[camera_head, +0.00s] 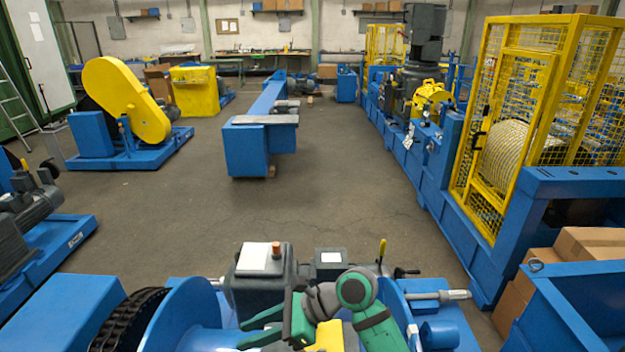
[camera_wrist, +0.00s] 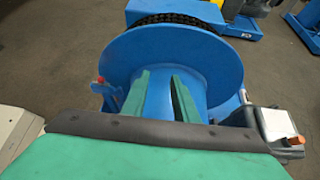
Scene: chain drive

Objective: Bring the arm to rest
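My green arm (camera_head: 375,325) is bent over the blue machine at the bottom of the head view. My gripper (camera_head: 243,335) points left there, its two green fingers apart. In the wrist view my gripper (camera_wrist: 157,85) is also open, with nothing between its fingers. Beyond the fingers is a blue spool with a large round flange (camera_wrist: 215,62), which also shows in the head view (camera_head: 185,318). I cannot tell whether the fingers touch the spool. A dark chain (camera_wrist: 185,19) is wound behind the flange.
A dark motor box (camera_head: 262,263) with an orange knob stands just behind my arm. Yellow mesh cages (camera_head: 530,110) and cardboard boxes (camera_head: 595,243) line the right.

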